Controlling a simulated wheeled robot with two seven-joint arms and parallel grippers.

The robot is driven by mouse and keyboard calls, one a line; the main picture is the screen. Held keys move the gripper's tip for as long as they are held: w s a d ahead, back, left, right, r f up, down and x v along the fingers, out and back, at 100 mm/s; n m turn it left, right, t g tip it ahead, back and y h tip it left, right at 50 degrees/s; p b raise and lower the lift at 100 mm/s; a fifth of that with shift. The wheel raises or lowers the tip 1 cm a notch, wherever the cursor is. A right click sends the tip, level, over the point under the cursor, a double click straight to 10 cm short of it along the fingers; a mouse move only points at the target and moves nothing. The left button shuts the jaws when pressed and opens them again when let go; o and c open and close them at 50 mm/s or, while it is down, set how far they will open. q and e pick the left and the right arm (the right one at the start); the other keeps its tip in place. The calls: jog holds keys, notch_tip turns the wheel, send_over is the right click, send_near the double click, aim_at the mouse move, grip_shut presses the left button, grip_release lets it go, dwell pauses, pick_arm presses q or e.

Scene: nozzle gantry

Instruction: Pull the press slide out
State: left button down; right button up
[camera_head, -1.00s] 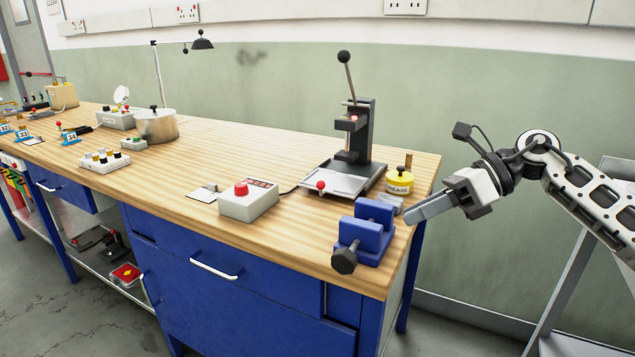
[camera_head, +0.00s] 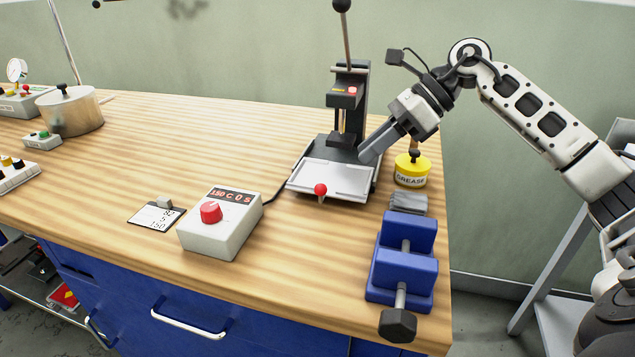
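The press (camera_head: 349,105) stands at the back of the bench, black, with a lever rising above it. Its slide (camera_head: 333,177) is a pale metal plate on the press base, with a red knob (camera_head: 320,189) at its front edge. My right gripper (camera_head: 366,155) reaches in from the right beside the press, just behind and right of the plate. Its fingers look close together and point down-left; whether they are open or shut is unclear, and I cannot tell if they touch the press. My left gripper is not in view.
A yellow grease tin (camera_head: 411,171) stands right of the press, under my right arm. A blue vise (camera_head: 403,262) sits at the front right corner. A control box (camera_head: 221,224) with a red dial is left of the slide. Bare wood (camera_head: 200,150) lies further left.

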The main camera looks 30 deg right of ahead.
aim_at(321, 184)
jog(key=p+x, duration=0.1)
jog(key=x, duration=1.1)
jog(key=shift+d, duration=0.1)
jog(key=shift+c, duration=0.3)
